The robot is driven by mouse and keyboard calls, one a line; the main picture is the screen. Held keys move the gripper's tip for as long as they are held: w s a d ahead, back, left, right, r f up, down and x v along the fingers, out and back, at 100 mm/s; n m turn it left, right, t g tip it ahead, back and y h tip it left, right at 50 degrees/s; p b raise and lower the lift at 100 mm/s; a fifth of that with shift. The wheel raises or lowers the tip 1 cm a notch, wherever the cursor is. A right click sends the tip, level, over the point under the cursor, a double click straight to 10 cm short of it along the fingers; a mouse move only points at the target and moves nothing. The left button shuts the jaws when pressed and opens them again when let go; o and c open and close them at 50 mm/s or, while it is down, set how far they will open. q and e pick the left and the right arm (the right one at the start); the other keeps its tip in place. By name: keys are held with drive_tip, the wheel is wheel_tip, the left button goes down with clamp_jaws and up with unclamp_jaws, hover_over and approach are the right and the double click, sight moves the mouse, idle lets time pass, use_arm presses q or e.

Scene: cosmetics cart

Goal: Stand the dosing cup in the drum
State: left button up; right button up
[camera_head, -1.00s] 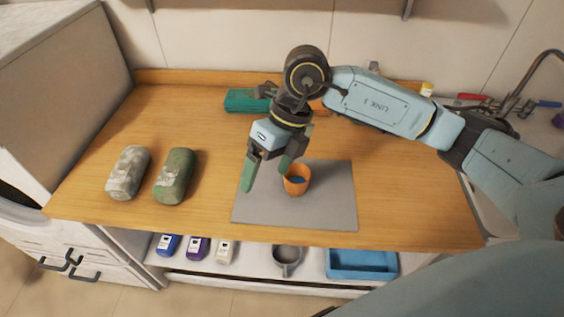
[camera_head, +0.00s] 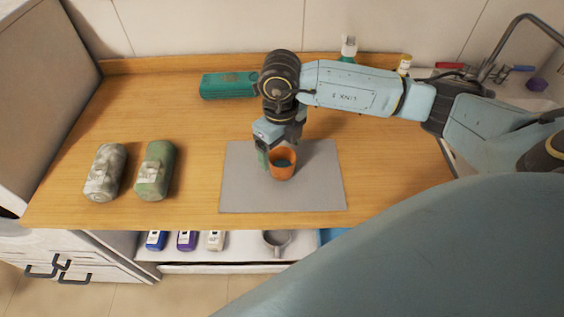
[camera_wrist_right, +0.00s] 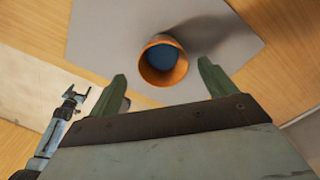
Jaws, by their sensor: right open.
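The orange dosing cup (camera_head: 283,173), dark blue inside, stands upright on the grey mat (camera_head: 245,195). My right gripper (camera_head: 281,153) is open and empty, low over the mat at the cup's far side. In the right wrist view the cup (camera_wrist_right: 166,77) appears between the tips of the two green fingers (camera_wrist_right: 162,71); I cannot tell contact. My left gripper (camera_wrist_right: 76,96) shows small at the left of the right wrist view, its jaw state unclear. No drum opening is identifiable now.
A teal case (camera_head: 228,86) lies behind. Below are several small bottles (camera_head: 186,240) and a grey mug (camera_head: 277,240) on a shelf. My own body covers the lower right.

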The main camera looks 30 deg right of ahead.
sight(282, 157)
drive_tip(key=shift+w+d+f, duration=0.1)
drive_tip(key=shift+d+f, duration=0.1)
drive_tip(key=shift+f, duration=1.7)
drive_tip(key=c, duration=1.2)
drive_tip(key=shift+o, duration=0.2)
drive_tip(key=shift+r, duration=0.15)
wheel_tip(282, 157, up, 10)
